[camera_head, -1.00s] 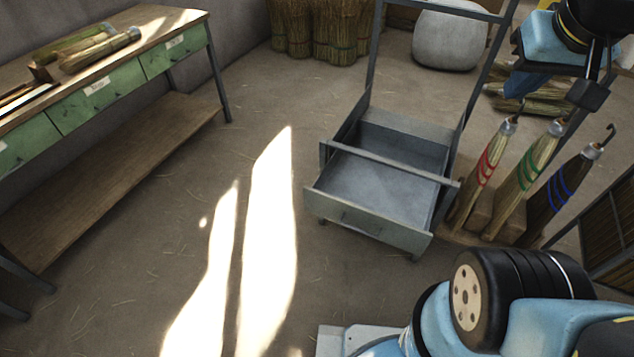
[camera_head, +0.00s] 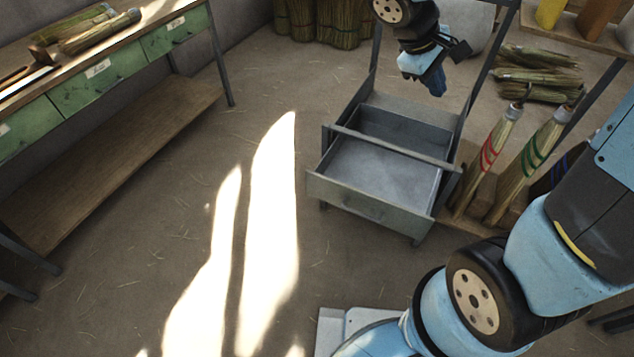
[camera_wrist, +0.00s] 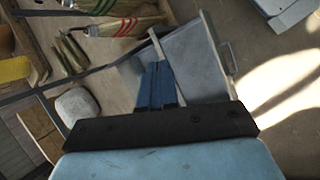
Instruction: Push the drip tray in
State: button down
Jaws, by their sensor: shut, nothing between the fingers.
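The drip tray (camera_head: 375,187) is a grey metal drawer, pulled out of the low end of a grey metal frame (camera_head: 470,77). Its front panel (camera_head: 366,208) carries a small handle and faces the lower left. In the wrist view the tray (camera_wrist: 193,62) lies beyond my fingers, with its handle at the right. My gripper (camera_head: 437,86) is shut and empty, with blue fingers, in front of the frame's upper part in the head view. In the wrist view its fingers (camera_wrist: 157,78) are together and overlap the tray's left side. I see no clear contact with the tray.
Brooms with red (camera_head: 488,158) and green (camera_head: 530,165) bands stand in a wooden rack right of the frame. Straw bundles (camera_head: 540,75) lie behind. A workbench (camera_head: 100,80) with green drawers stands at the left. Sunlit floor between bench and tray is clear.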

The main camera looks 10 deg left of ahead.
jog(key=w+a+f+n+t+h, duration=0.1)
jog(key=w+a+f+n+t, duration=0.15)
jog(key=a+f+n, duration=0.5)
jog(key=w+a+f+n+t+h, duration=0.2)
jog(key=w+a+f+n, duration=0.15)
jog(key=a+f, duration=0.65)
jog(key=s+a+f+n+t+y, duration=0.25)
jog(key=a+f+n, duration=0.35)
jog(key=f, duration=0.6)
jog(key=n+t+y, duration=0.2)
jog(key=n, duration=0.3)
send_near(320, 179)
jog(key=x, duration=0.5)
jog(key=shift+s+f, duration=0.15)
jog(key=shift+w+d, duration=0.3)
jog(key=shift+w, duration=0.3)
